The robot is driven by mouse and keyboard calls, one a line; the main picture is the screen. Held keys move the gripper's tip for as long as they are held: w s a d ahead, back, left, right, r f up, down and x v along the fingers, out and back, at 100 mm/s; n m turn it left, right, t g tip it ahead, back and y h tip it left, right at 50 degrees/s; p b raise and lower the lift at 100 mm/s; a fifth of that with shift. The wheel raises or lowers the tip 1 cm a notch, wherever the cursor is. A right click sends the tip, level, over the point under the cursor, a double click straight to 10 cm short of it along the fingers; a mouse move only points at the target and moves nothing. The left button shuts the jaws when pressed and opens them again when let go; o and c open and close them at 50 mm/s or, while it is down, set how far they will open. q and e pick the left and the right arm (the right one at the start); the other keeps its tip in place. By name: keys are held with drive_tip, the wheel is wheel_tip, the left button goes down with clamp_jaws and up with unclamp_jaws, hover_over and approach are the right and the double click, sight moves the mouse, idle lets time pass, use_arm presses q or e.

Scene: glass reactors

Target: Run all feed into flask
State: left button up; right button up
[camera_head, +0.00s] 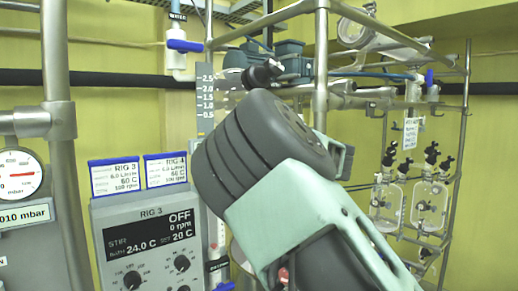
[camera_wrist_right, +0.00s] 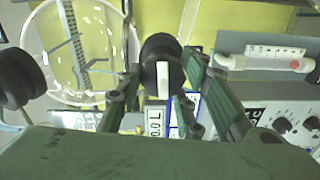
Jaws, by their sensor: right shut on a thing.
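My right gripper (camera_wrist_right: 162,84) has its fingers closed around a black knob (camera_wrist_right: 161,50) with a white stripe in the right wrist view. In the head view my wrist hides the fingertips, and a black knob (camera_head: 262,74) shows just above it. A clear round glass vessel (camera_wrist_right: 50,62) is left of the fingers in the wrist view, with a graduated scale behind it. The scale (camera_head: 206,92), marked 2.5 down to 0.5, stands left of my wrist in the head view. A small tag (camera_wrist_right: 154,122) below the knob reads 0.0 L. The liquid level is unclear. My left gripper is out of view.
A RIG 3 control box (camera_head: 150,240) reads OFF, 0 rpm, 24.0 C. A pressure gauge (camera_head: 20,174) is at the far left. Metal posts (camera_head: 320,70) frame the rig. Smaller glass vessels (camera_head: 430,205) hang at the right. Another black knob (camera_wrist_right: 22,78) is left in the wrist view.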

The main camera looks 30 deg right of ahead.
drive_tip(key=shift+r, duration=0.15)
drive_tip(key=o, duration=1.1)
drive_tip(key=shift+a, duration=0.1)
drive_tip(key=shift+s, duration=0.1)
drive_tip(key=s+d, duration=0.1)
drive_tip(key=s, duration=1.1)
